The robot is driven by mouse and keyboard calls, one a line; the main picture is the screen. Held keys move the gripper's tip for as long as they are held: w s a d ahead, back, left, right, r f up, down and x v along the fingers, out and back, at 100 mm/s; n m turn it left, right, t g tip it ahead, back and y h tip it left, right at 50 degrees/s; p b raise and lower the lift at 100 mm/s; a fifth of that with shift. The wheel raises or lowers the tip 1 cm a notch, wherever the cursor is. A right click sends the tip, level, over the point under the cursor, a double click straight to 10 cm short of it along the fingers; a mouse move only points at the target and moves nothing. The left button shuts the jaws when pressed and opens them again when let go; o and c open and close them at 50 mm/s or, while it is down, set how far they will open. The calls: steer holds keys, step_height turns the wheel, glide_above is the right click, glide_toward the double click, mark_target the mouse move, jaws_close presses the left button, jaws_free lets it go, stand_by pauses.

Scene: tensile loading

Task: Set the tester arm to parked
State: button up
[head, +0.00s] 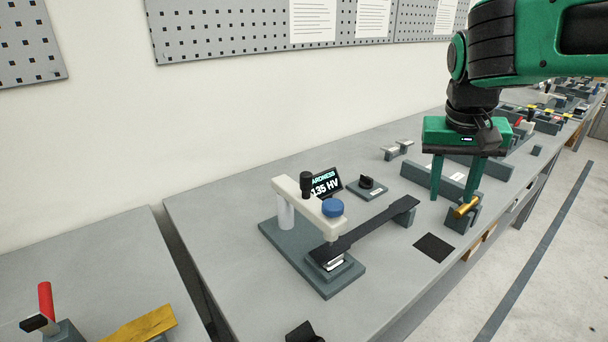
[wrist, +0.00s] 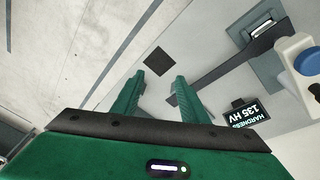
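The hardness tester's cream arm (head: 305,203) reaches from a white post over the dark base (head: 320,284). It carries a black knob (head: 306,183) and a blue cap (head: 332,207). Its front end stands over a dark flat bar (head: 372,230) lying on the anvil; whether it touches the bar is unclear. In the wrist view the arm (wrist: 296,44) is at the right edge, with its blue cap (wrist: 308,61). My green gripper (head: 450,201) is open and empty, to the right of the tester and above the bench. Its fingers also show apart in the wrist view (wrist: 159,80).
The display (head: 325,184) reads 135 HV. A black rotary knob (head: 367,182) stands beside it. A grey block supports the bar's far end. A brass cylinder (head: 467,206) on a grey block is near my right finger. A black square (head: 434,247) marks clear bench.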

steer(key=w+a+r+n+t, duration=0.1)
steer(key=w+a+r, duration=0.2)
steer(key=a, duration=0.5)
steer(key=w+a+r+t, duration=0.1)
steer(key=w+a+r, duration=0.15)
steer(key=a, duration=0.55)
steer(key=n+y, duration=0.1)
glide_toward(307, 174)
steer(key=shift+t, duration=0.3)
steer(key=x, duration=1)
steer(key=shift+s+a+f, duration=0.1)
steer(key=shift+s+f, duration=0.05)
steer(key=shift+f, duration=0.05)
jaws_close()
steer(key=shift+a, duration=0.2)
steer(key=shift+d, duration=0.25)
